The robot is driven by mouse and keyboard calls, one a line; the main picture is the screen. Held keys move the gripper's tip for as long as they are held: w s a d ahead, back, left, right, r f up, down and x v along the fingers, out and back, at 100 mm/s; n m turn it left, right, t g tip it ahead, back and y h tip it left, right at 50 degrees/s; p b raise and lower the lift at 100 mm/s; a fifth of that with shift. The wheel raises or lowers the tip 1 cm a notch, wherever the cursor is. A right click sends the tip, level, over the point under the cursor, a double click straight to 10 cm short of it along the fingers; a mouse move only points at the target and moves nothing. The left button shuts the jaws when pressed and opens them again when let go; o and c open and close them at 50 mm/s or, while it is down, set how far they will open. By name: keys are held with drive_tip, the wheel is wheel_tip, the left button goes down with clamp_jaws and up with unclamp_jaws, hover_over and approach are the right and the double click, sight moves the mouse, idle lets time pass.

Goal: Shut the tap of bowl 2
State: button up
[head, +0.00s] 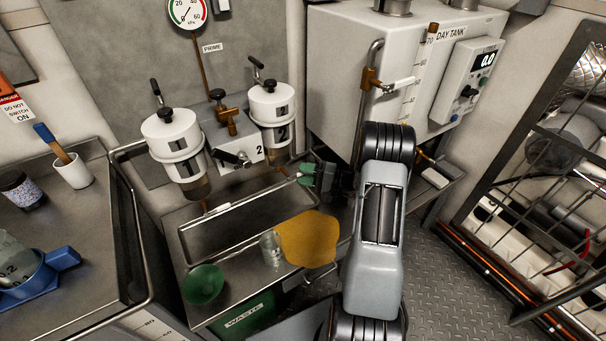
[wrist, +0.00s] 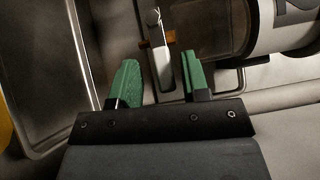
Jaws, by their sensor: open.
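Bowl 2 (head: 272,105) is a white-topped filter bowl on the right of the pair, marked 2, with a clear lower part that also shows in the wrist view (wrist: 215,30). Its tap lever (wrist: 162,65) is a pale handle on a brass stem, pointing down in the wrist view. My gripper (head: 305,174) is at the tap, below bowl 2. In the wrist view my gripper (wrist: 159,61) has its green fingers apart, one on each side of the lever, with gaps visible. In the head view the tap is partly hidden by the fingers.
Bowl 1 (head: 173,140) stands to the left, with its own tap (head: 213,209) below. A metal tray (head: 190,240) lies under both bowls. The day tank (head: 340,75) stands behind my arm.

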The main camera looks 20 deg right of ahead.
drive_tip(key=v, duration=0.7)
idle(0.5)
drive_tip(key=s+a+f+m+g+h, duration=0.1)
drive_tip(key=s+a+f+m+g, duration=0.2)
drive_tip(key=s+f+g, duration=0.15)
drive_tip(key=s+a+r+n+g+h+p, duration=0.2)
drive_tip(key=s+a+r+g+h+p, duration=0.25)
drive_tip(key=s+r+g, duration=0.2)
drive_tip(key=s+a+r+n+t+h+p, duration=0.1)
drive_tip(key=s+a+r+n+h+p, duration=0.1)
drive_tip(key=r+p, duration=0.4)
drive_tip(key=s+a+r+n+t+h+p, duration=0.1)
drive_tip(key=a+r+n+h+p, duration=0.3)
drive_tip(key=r, duration=1.2)
drive_tip(key=s+a+r+n+t+h+p, duration=0.1)
drive_tip(key=s+a+r+n+h+p, duration=0.2)
drive_tip(key=r+p, duration=0.4)
wheel_tip(320, 180, up, 4)
drive_tip(key=shift+s+a+n+p, duration=0.3)
drive_tip(key=shift+a+p, duration=0.05)
drive_tip(key=shift+a, duration=0.2)
